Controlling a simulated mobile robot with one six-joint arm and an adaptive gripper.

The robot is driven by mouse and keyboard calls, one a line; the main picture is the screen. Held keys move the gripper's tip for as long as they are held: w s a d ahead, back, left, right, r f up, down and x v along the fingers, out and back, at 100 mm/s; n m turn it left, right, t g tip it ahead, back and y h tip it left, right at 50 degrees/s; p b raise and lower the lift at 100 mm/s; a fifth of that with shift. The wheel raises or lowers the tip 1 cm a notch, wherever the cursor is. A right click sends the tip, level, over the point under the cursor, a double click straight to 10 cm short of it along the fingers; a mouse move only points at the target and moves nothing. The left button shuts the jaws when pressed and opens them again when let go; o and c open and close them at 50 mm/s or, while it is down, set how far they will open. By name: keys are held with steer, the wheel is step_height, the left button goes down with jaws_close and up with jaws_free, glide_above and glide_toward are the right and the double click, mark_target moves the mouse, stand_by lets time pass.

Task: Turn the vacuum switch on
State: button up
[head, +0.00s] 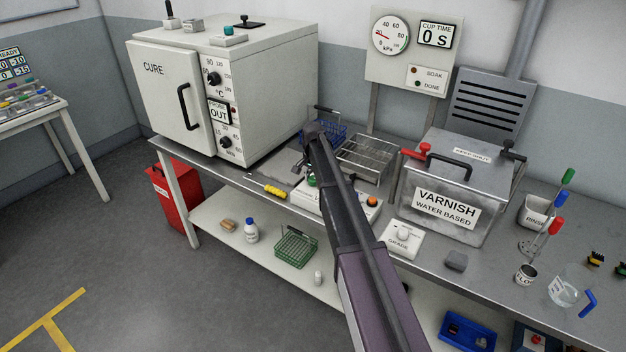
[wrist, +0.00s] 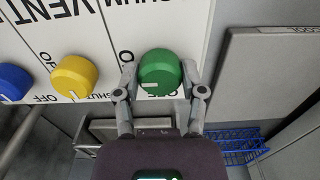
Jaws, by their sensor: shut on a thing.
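The white control panel (wrist: 110,20) fills the upper left of the wrist view, with its lettering upside down, including VENT, OFF and SHUT. It carries a green knob (wrist: 160,70), a yellow knob (wrist: 73,76) and a blue knob (wrist: 14,82). My gripper (wrist: 159,78) is shut on the green knob, one finger on each side. A white mark shows at the knob's lower left. In the head view my arm hides most of the panel and gripper; green shows at the knob (head: 311,181).
A white CURE oven (head: 165,100) stands left on the bench. A blue wire basket (head: 330,130) and a metal rack (head: 368,155) are behind my arm. A gauge board (head: 410,50) stands behind.

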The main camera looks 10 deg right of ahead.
steer(key=o, duration=1.1)
steer(key=shift+o, duration=0.2)
steer(key=shift+n, duration=0.4)
